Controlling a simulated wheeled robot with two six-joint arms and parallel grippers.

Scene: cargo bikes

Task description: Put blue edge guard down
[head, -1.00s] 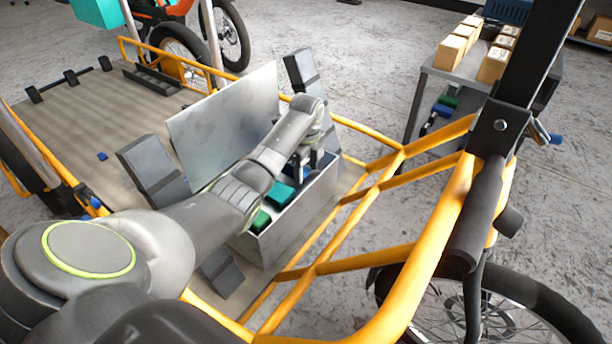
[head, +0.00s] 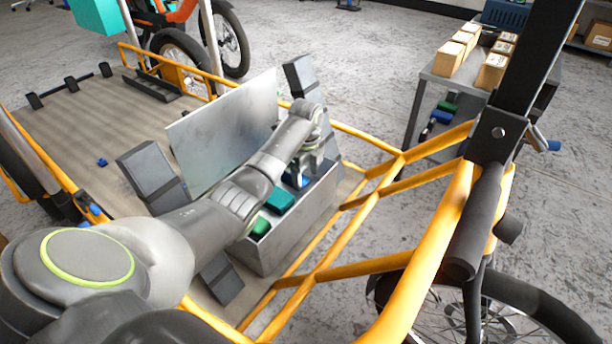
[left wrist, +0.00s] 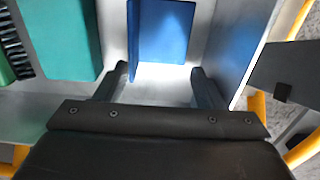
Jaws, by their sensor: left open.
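The blue edge guard (left wrist: 163,30) lies inside the open grey metal box (head: 292,240), seen in the left wrist view just beyond my fingertips. In the head view only a small blue part (head: 299,181) shows beneath my gripper. My left gripper (left wrist: 160,80) is open, with its two dark fingers spread and nothing between them. In the head view it (head: 308,166) is over the far right end of the box, partly hidden by its own wrist. My right gripper is not in view.
A teal block (head: 280,201) and a green block (head: 260,226) lie in the same box. Its raised lid (head: 222,128) stands behind, on the left. Yellow frame rails (head: 360,258) run along the right. A grey table (head: 450,85) holds several cardboard boxes.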

